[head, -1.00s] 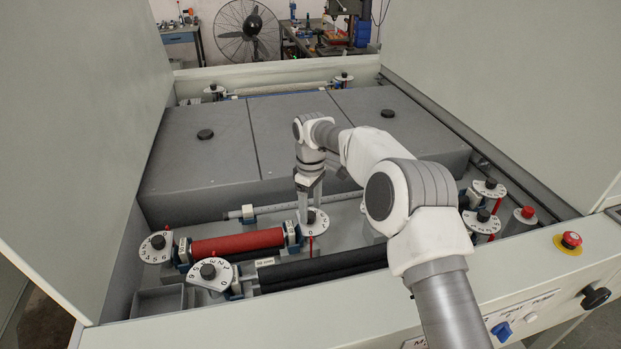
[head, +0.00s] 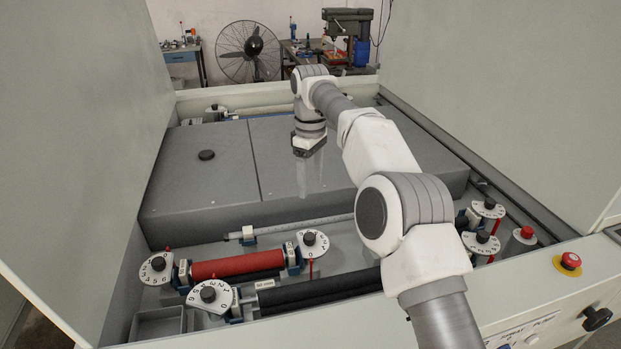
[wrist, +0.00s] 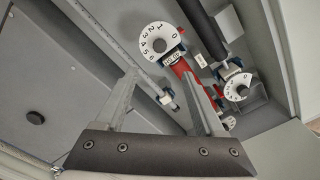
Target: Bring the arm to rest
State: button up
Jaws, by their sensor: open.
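My gripper (head: 309,180) hangs at the end of my bent arm, above the front edge of the grey cover (head: 200,189) in the head view. Its two fingers point down, stand apart and hold nothing. In the wrist view, my gripper (wrist: 160,92) shows both fingers spread with empty space between them. The numbered dial (head: 312,243) beside the red roller is below and in front of my gripper, apart from it. That dial also shows in the wrist view (wrist: 159,41), beyond the fingertips.
A red roller (head: 238,265) and a black roller (head: 325,291) lie along the front. More dials stand at the left (head: 158,268) and right (head: 488,208). A red emergency button (head: 570,261) sits on the front rim. High side walls flank the machine.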

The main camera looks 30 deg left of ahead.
dwell(0.3)
jog(key=s+d+r+m+t, duration=0.2)
jog(key=s+d+r+m, duration=0.15)
jog(key=d+r, duration=0.65)
jog(key=s+d+r+m+t, duration=0.15)
jog(key=d+r+m, duration=0.35)
jog(key=d, duration=0.9)
jog(key=s+d+m, duration=0.4)
jog(key=s+d, duration=0.8)
jog(key=d, duration=0.1)
jog(key=s+d+f+m+t, duration=0.2)
jog(key=s+d+f+m, duration=0.2)
jog(key=s, duration=0.6)
notch_tip(320, 180, down, 3)
jog(key=shift+s+d+f+m, duration=0.1)
jog(key=shift+s+d+m, duration=0.2)
jog(key=shift+d, duration=0.95)
jog(key=shift+w, duration=0.2)
